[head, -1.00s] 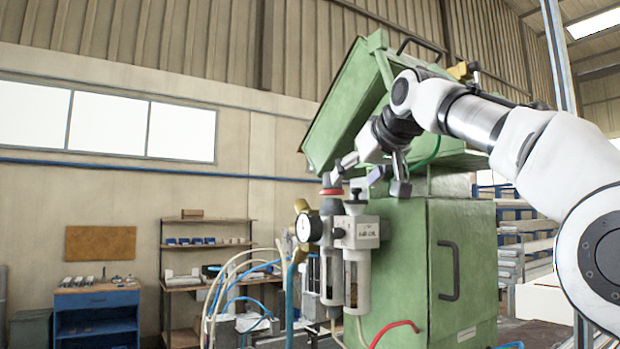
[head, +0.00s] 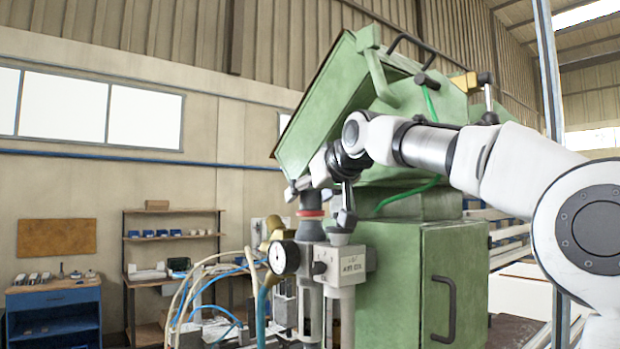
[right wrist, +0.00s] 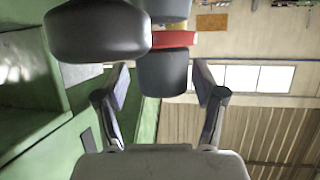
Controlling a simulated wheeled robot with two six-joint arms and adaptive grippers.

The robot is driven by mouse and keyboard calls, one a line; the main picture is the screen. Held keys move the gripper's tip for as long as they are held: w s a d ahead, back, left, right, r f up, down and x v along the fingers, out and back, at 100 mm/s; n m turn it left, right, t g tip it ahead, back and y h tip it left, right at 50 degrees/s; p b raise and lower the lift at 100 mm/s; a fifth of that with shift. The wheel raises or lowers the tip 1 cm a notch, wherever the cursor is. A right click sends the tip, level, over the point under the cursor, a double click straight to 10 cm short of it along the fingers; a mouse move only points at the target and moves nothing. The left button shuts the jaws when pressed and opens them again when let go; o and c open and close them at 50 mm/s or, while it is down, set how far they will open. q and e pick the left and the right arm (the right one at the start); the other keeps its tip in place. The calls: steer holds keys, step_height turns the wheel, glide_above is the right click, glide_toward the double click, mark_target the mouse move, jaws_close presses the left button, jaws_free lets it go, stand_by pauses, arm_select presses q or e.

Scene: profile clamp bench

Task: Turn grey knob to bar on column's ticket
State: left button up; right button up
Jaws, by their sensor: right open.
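The grey knob (head: 311,202) is a short upright cylinder above a red ring (head: 311,213), on top of a grey air unit. My right gripper (head: 318,203) comes down from above, open, with one finger on each side of the knob. In the right wrist view the grey knob (right wrist: 163,74) stands between the spread fingers (right wrist: 161,82), with gaps on both sides. A white ticket (head: 352,264) with small dark print, seemingly "AIR OIL", is on the unit; its bar cannot be made out. My left gripper is not in view.
A round pressure gauge (head: 284,257) sits left of the unit. A dark rounded cap (right wrist: 97,30) is close beside the left finger in the wrist view. The green machine cabinet (head: 455,245) stands right behind. Hoses (head: 200,285) hang at the left.

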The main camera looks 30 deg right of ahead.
steer(key=shift+s+a+r, duration=0.15)
steer(key=shift+s, duration=0.3)
steer(key=shift+s+a, duration=0.1)
steer(key=shift+c, duration=1.3)
steer(key=c, duration=0.9)
steer(key=shift+m+h+b, duration=0.35)
steer(key=shift+m+h, duration=0.05)
steer(key=shift+h, duration=0.1)
steer(key=shift+m+h+b, duration=0.3)
steer(key=shift+m+h, duration=0.2)
steer(key=shift+h, duration=0.1)
steer(key=shift+m+g+h+b, duration=0.35)
steer(key=shift+m+g+h, duration=0.25)
steer(key=shift+m+h, duration=0.55)
steer(key=shift+w+m+g+h, duration=0.2)
steer(key=shift+m+g+h, duration=0.3)
steer(key=shift+m+h, duration=0.3)
steer(key=shift+m+g+h+p, duration=0.45)
steer(key=shift+m+g+h, duration=0.5)
steer(key=shift+m, duration=0.1)
